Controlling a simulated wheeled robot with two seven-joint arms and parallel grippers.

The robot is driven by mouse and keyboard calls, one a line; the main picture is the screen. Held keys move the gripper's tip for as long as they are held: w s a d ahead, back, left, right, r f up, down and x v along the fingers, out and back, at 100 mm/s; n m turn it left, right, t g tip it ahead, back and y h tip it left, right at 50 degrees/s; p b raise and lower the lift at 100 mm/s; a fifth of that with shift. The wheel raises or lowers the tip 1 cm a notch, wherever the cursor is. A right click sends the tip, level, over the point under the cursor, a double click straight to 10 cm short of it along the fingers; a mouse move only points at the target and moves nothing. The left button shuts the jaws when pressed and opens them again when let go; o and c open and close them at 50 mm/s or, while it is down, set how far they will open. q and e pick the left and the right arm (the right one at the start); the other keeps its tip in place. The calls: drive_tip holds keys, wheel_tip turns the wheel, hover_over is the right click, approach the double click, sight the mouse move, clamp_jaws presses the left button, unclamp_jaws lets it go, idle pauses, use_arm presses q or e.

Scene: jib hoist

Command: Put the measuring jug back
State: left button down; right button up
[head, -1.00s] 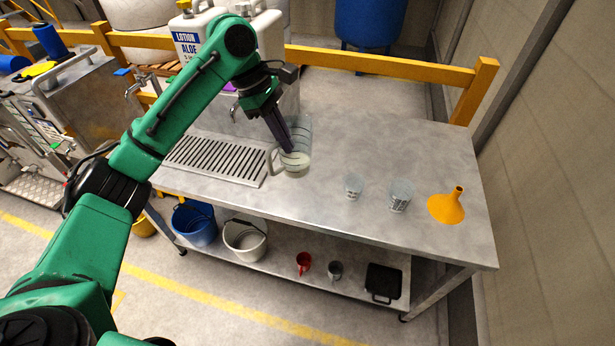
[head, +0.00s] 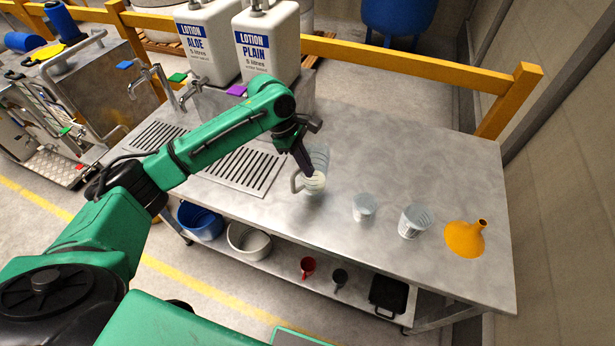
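The measuring jug (head: 318,182) is a clear, graduated jug with a handle on its left and a pale liquid in its lower part. It is upright over the steel bench, right of the slotted drip tray (head: 262,180). Whether its base touches the bench is hard to tell. The fingertips partly hide the jug. My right gripper is out of view.
Lotion containers (head: 268,45) stand behind. Buckets (head: 248,241), mugs (head: 307,266) and a black tray (head: 387,296) are on the lower shelf.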

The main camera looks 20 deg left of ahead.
use_arm(q)
wheel_tip(320, 180, down, 6)
drive_tip(key=shift+r, duration=0.25)
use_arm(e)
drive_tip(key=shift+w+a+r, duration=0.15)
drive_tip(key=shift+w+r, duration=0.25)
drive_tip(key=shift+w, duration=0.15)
use_arm(q)
drive_tip(key=c, duration=1.1)
unclamp_jaws()
drive_tip(key=shift+f+p, duration=0.1)
drive_tip(key=shift+p, duration=0.2)
drive_tip(key=shift+o, duration=0.2)
drive_tip(key=shift+s, duration=0.1)
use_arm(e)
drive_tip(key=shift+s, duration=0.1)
use_arm(q)
drive_tip(key=b+v, duration=0.1)
drive_tip(key=v, duration=1.1)
drive_tip(key=shift+b, duration=0.3)
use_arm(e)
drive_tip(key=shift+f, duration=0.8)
use_arm(q)
drive_tip(key=shift+d, duration=0.1)
